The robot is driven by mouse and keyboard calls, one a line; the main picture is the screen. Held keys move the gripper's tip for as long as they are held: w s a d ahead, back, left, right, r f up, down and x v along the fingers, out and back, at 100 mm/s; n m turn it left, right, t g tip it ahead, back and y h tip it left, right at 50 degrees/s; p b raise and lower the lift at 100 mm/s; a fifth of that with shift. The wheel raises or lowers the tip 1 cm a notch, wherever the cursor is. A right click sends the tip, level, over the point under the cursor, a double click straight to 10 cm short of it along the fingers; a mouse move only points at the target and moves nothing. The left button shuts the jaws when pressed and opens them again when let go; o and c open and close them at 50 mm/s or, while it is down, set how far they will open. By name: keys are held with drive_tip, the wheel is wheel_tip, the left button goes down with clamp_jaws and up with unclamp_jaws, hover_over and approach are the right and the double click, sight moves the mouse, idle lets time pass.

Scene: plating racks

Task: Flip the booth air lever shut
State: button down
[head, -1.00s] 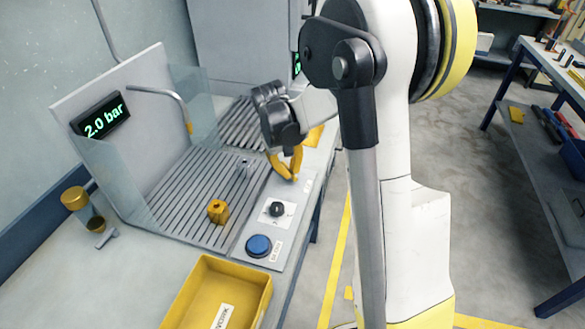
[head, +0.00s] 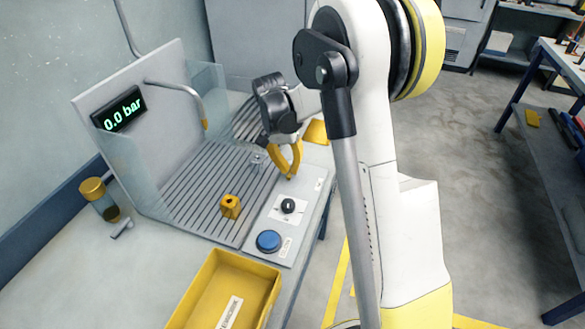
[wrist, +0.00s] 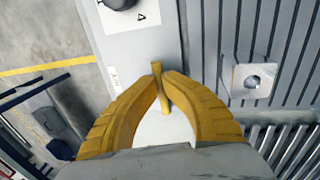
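The booth's display (head: 120,108) reads 0.0 bar. My gripper (head: 290,175) points down over the grey control strip at the booth's right edge, beyond the black knob. Its yellow fingers curve together at the tips. In the wrist view, a thin yellow bar that looks like the air lever (wrist: 162,92) shows at the fingertips (wrist: 162,73), with a pale rounded surface below it. I cannot tell whether the fingers grip the bar or only touch it. In the head view the lever is hidden by my gripper.
The strip carries a black knob (head: 288,205) and a blue button (head: 268,241). A yellow block (head: 230,206) and a small clear or metal fixture (head: 258,160) stand on the slatted floor. A yellow bin (head: 268,275) is in front; a yellow-capped jar (head: 93,188) stands left.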

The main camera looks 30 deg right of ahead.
drive_tip(key=shift+a, duration=0.1)
idle(0.3)
drive_tip(key=c, duration=1.4)
unclamp_jaws()
drive_tip(key=shift+c, duration=0.2)
wheel_tip(320, 180, up, 12)
drive_tip(key=w+a, duration=0.1)
drive_tip(key=w, duration=0.1)
drive_tip(key=shift+a+f, duration=0.15)
drive_tip(key=shift+a, duration=0.1)
drive_tip(key=shift+s, duration=0.1)
